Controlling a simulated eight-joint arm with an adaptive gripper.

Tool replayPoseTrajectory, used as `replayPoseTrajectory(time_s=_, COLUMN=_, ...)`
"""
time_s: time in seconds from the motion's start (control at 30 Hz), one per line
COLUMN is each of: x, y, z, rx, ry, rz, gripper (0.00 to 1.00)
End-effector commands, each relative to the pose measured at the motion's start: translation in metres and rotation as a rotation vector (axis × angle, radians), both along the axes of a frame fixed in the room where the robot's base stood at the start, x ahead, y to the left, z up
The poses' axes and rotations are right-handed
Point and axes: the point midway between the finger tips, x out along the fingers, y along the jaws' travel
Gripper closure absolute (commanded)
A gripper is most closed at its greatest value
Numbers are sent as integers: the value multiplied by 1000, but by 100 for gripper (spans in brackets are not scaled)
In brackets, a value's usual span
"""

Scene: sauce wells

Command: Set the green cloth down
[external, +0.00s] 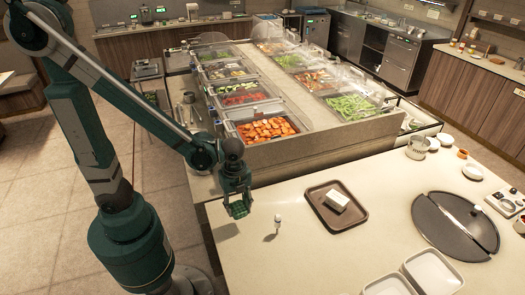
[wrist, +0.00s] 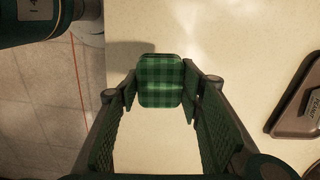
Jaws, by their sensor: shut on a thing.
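The green cloth (wrist: 160,80) is a folded, checked square. In the wrist view it sits between the fingertips of my gripper (wrist: 158,92), which is shut on it. In the external view the cloth (external: 238,208) shows at the lower end of my gripper (external: 237,200), over the left edge area of the pale counter (external: 290,265). A shadow lies on the counter beside the cloth in the wrist view. I cannot tell exactly how high the cloth is above the surface.
A brown tray (external: 350,222) with a white block (external: 337,200) lies to the right. A small white-topped item (external: 278,219) stands between the tray and my gripper. A dark round plate (external: 440,225) and white dishes (external: 432,270) are farther right. Food wells (external: 268,130) lie behind.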

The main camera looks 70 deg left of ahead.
Motion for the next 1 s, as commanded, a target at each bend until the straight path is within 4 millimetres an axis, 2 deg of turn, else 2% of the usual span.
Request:
replayPoseTrajectory(time_s=0.27, x=7, y=-34, z=3, rx=0, ry=0, rz=-21, gripper=75)
replayPoseTrajectory(time_s=0.57, x=14, y=-89, z=5, rx=0, ry=0, rz=-48, gripper=75)
replayPoseTrajectory(time_s=1.0, x=10, y=-174, z=5, rx=0, ry=1, rz=-87, gripper=75)
